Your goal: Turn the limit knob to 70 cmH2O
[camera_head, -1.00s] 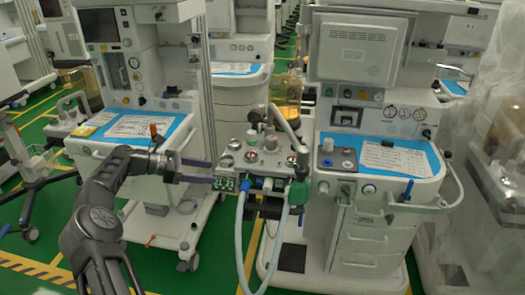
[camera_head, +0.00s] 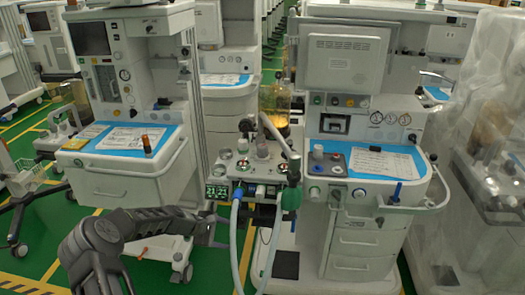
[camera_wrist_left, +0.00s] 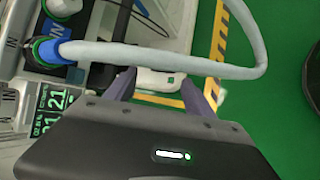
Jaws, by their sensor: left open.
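The breathing module (camera_head: 232,172) projects from the middle cart, with small knobs and gauges on top. My left gripper (camera_head: 221,233) is low, below and left of the module. In the left wrist view its two dark fingers (camera_wrist_left: 170,80) are apart, with nothing held between them. A pale hose (camera_wrist_left: 165,58) on a blue port (camera_wrist_left: 50,50) passes just beyond the fingertips. My right gripper is not in view.
The pale hose (camera_head: 234,245) hangs in front of the module. A green-ended tube (camera_head: 291,198) is on its right side. The left cart (camera_head: 120,177) and the right cart's work surface (camera_head: 380,160) flank it. Green floor lies below.

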